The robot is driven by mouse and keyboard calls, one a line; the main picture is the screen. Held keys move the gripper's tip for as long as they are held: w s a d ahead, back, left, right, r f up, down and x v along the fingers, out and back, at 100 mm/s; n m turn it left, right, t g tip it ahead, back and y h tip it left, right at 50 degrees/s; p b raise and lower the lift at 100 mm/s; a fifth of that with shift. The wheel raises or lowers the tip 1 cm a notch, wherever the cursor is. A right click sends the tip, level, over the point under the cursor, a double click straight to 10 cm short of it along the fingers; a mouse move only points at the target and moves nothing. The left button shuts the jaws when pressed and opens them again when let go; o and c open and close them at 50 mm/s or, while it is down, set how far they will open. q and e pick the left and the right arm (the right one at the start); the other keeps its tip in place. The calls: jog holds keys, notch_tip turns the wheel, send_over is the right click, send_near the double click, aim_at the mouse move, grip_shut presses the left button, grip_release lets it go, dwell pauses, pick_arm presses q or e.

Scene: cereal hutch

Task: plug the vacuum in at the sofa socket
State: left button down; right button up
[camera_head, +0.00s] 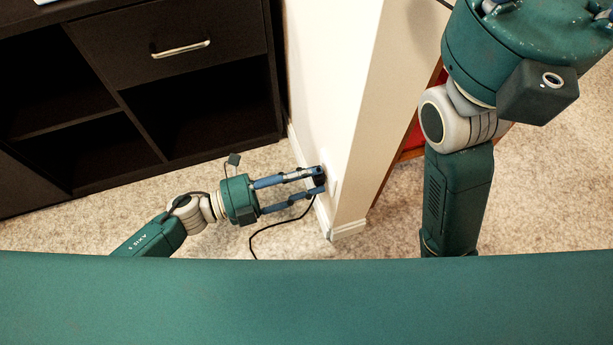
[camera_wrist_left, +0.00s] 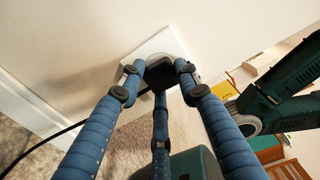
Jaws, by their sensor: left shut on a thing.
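The black vacuum plug (camera_head: 319,174) is at the end of the white wall, low down. My left gripper (camera_head: 319,182) is shut on it. In the left wrist view the plug (camera_wrist_left: 160,74) sits between the blue fingers, up against or very close to a white socket plate (camera_wrist_left: 152,47). The plug hides the socket's holes, so I cannot tell how deep it sits. A black cord (camera_head: 268,229) hangs from the plug to the carpet. My right gripper (camera_head: 497,8) is at the top right, mostly cut off. The vacuum itself is not in view.
A dark cabinet (camera_head: 189,83) with a drawer and open cubbies stands at the left. The white wall (camera_head: 336,70) divides the scene, with a baseboard (camera_head: 348,229) at its foot. Reddish wooden furniture (camera_head: 414,143) is behind my right arm. Carpet (camera_head: 285,240) lies around the wall end.

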pick_arm(q)
jog(key=shift+d, duration=0.15)
jog(key=c, duration=1.2)
grip_release()
jog(key=shift+o, duration=0.2)
jog(key=v, duration=1.2)
